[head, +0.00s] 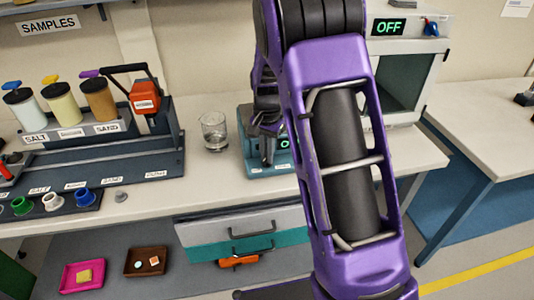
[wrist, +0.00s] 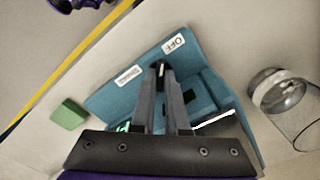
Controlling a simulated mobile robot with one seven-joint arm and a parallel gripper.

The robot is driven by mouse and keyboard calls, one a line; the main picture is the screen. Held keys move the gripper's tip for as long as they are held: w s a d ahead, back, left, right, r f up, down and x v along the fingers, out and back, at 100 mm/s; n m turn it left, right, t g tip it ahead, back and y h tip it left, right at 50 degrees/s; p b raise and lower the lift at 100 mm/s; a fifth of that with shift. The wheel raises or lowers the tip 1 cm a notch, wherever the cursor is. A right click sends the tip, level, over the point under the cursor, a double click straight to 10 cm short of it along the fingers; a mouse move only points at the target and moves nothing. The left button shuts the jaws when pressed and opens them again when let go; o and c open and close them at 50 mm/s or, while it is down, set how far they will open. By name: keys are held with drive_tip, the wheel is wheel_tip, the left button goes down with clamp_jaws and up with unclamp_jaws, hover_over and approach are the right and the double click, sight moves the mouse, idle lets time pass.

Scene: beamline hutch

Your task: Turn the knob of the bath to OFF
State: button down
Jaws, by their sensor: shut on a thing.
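The bath (head: 249,150) is a teal-blue box on the bench, partly hidden behind my arm in the head view. In the wrist view its front (wrist: 115,97) bears a white OFF label (wrist: 174,44) and a second white label (wrist: 129,75), too small to read surely. My gripper (wrist: 161,70) points at this front, its fingertips close together between the two labels. It is shut on the knob (wrist: 161,66), of which only a small dark part shows; its pointing direction cannot be told. My gripper (head: 268,158) also shows in front of the bath in the head view. A green display glow is partly covered.
A glass beaker (head: 214,130) stands left of the bath and close to it. A rack of jars (head: 60,107) is farther left. An oven-like unit (head: 437,58) with its own OFF display is at the back right. A green block (wrist: 68,113) lies near the bath.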

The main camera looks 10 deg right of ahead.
drive_tip(key=c, duration=1.2)
unclamp_jaws()
wheel_tip(320, 180, up, 18)
drive_tip(key=p, duration=0.1)
drive_tip(key=shift+f+p, duration=0.25)
drive_tip(key=shift+p, duration=0.05)
